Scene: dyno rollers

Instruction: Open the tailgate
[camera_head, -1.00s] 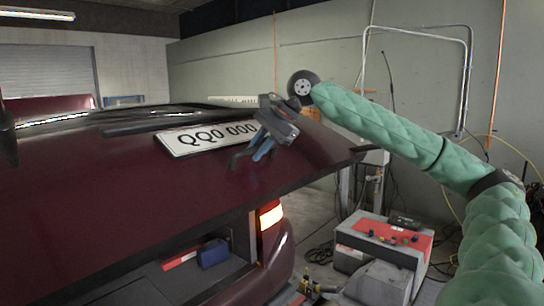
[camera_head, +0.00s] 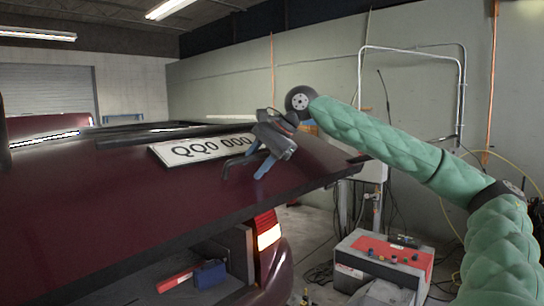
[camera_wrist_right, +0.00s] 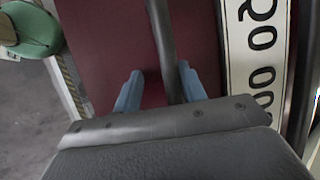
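The dark red tailgate (camera_head: 120,205) is raised and tilted well up, close to level, with the open boot below it. It bears a white number plate (camera_head: 203,150), also in the right wrist view (camera_wrist_right: 252,40). A dark bar handle (camera_head: 233,164) stands off the tailgate near the plate. My right gripper (camera_head: 258,168) is at this handle. In the right wrist view the handle (camera_wrist_right: 162,40) runs between the two blue fingers (camera_wrist_right: 160,92), which stand apart. A gap shows on the left side of the bar; the bar lies close to the right finger. My left gripper is not in view.
A blue box (camera_head: 210,274) and a red item (camera_head: 175,281) lie in the boot. A lit tail lamp (camera_head: 268,236) is at the car's rear corner. A red and grey machine (camera_head: 383,258) stands on the floor at right. Pipes and cables run along the wall.

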